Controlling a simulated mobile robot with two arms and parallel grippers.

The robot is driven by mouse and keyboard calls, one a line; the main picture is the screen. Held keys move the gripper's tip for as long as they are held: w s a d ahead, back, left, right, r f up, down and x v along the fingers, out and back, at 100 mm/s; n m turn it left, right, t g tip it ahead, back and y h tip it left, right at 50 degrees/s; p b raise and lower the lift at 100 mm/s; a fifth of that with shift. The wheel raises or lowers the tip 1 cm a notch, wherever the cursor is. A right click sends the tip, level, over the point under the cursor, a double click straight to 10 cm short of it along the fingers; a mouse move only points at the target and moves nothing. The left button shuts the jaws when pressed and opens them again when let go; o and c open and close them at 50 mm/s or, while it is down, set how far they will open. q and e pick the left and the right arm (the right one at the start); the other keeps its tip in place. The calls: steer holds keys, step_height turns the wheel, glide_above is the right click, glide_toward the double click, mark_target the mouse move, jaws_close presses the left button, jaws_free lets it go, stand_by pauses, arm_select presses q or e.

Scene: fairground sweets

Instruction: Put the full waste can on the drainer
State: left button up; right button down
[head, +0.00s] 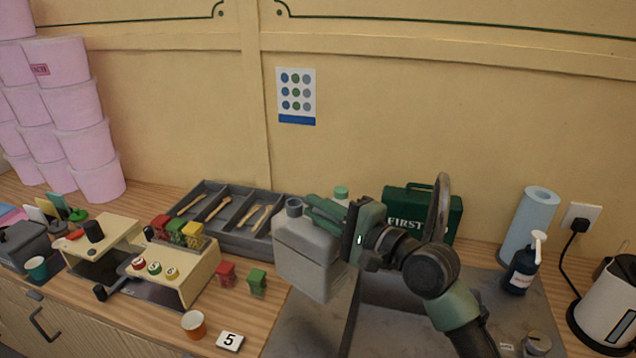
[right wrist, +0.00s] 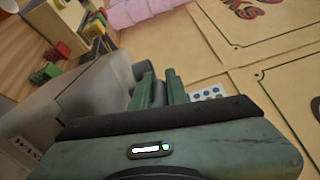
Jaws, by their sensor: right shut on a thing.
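The waste can (head: 305,262) is a grey jerrycan with a dark cap. My right gripper (head: 318,208) is shut on it at its top. The can hangs upright or nearly so in front of the cutlery tray, over the left part of the grey sink unit. In the right wrist view the can (right wrist: 95,105) lies to the left of the gripper fingers (right wrist: 158,90), with part of a label at the lower left. The grey drainer surface (head: 295,325) shows below the can; I cannot tell the gap between them. My left gripper is out of view.
A sink basin (head: 395,318) lies right of the can, partly behind my arm. The cutlery tray (head: 210,235) and green first-aid box (head: 400,203) stand behind. A soap bottle (head: 522,268), paper roll (head: 530,222) and kettle (head: 610,305) are right. An orange cup (head: 193,325) stands left.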

mark_target(318, 235)
step_height(318, 235, down, 6)
steer(key=shift+f, duration=0.25)
step_height(318, 235, down, 4)
steer(key=shift+b, duration=0.45)
steer(key=shift+f, duration=0.25)
steer(key=c, duration=1.5)
jaws_free()
steer(key=shift+f, duration=0.25)
steer(key=shift+o, duration=0.5)
steer(key=shift+s, duration=0.15)
steer(key=shift+r, duration=0.1)
